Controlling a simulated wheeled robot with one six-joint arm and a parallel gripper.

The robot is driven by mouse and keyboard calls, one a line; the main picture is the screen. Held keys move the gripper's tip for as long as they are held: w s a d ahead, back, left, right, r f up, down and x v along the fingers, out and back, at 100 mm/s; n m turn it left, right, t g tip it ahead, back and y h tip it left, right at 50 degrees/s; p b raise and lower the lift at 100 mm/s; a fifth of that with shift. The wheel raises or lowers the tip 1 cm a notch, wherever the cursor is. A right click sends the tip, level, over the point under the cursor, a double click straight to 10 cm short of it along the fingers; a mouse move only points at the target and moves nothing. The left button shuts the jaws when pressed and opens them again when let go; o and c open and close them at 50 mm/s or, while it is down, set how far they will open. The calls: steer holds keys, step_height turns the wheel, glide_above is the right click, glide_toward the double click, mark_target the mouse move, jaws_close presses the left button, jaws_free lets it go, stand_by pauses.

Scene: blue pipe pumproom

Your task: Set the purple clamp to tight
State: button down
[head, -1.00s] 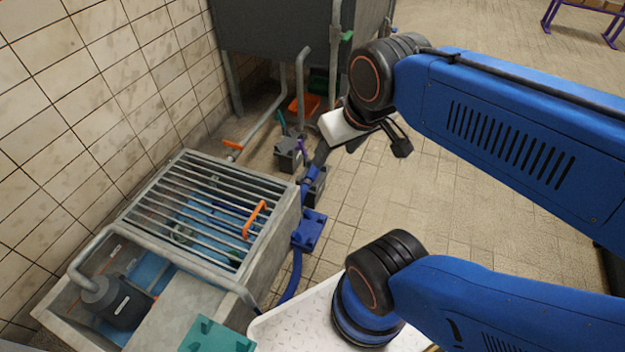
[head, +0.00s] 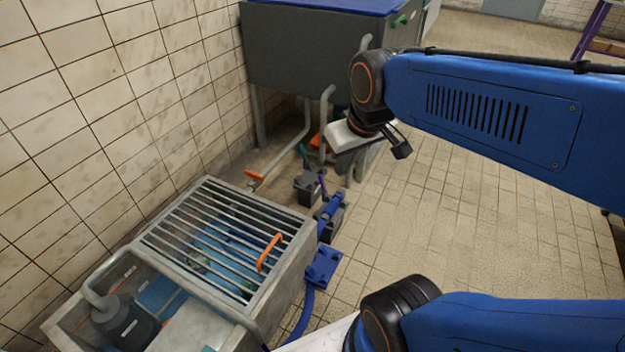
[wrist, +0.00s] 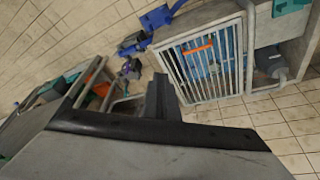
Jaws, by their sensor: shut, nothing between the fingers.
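A small purple piece (head: 322,184), which looks like the purple clamp's lever, stands beside a grey block (head: 307,188) on the floor beyond the grated basin in the head view. It is small, so its setting cannot be read. In the wrist view a small dark purplish shape (wrist: 127,67) near the blue pipe parts may be the same piece. My gripper (wrist: 163,96) is shut and empty in the wrist view, its dark fingers pointing towards the floor by the basin, apart from the clamp. In the head view its pale housing (head: 350,136) hangs in the air; the fingertips are hard to make out.
The grated basin (head: 192,240) with an orange handle (head: 269,252) stands in front. A blue pipe (head: 330,206) and blue flange (head: 323,266) run along its right side. A dark tank (head: 300,55) on legs stands behind. The tiled floor (head: 450,220) at right is clear.

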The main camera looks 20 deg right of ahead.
mark_target(319, 183)
steer(key=w+d+f+n+g, duration=0.1)
steer(key=w+f, duration=0.2)
steer(key=w, duration=0.7)
steer(key=w+d+f+n, duration=0.1)
steer(key=w+d+f, duration=0.15)
steer(key=w, duration=0.75)
steer(key=w+d+f+n+g, duration=0.1)
steer(key=w+f, duration=0.3)
steer(key=w, duration=0.6)
steer(key=w+d+f+n, duration=0.1)
steer(key=w+d+f, duration=0.1)
steer(key=w+f, duration=0.4)
steer(key=w+d+f+n+g, duration=0.1)
steer(key=w+f, duration=0.6)
steer(key=f, duration=0.7)
steer(key=w+d+f+n, duration=0.1)
steer(key=w+d+f, duration=0.2)
steer(key=w+f, duration=0.3)
step_height(319, 183, down, 4)
steer(key=shift+w+d+f+n+g+y, duration=0.1)
steer(key=shift+w+d+n+g+y, duration=0.05)
steer(key=shift+d+n+g+y, duration=0.2)
steer(key=shift+f, duration=0.1)
step_height(319, 183, down, 9)
steer(key=s+d, duration=0.2)
steer(key=shift+s, duration=0.25)
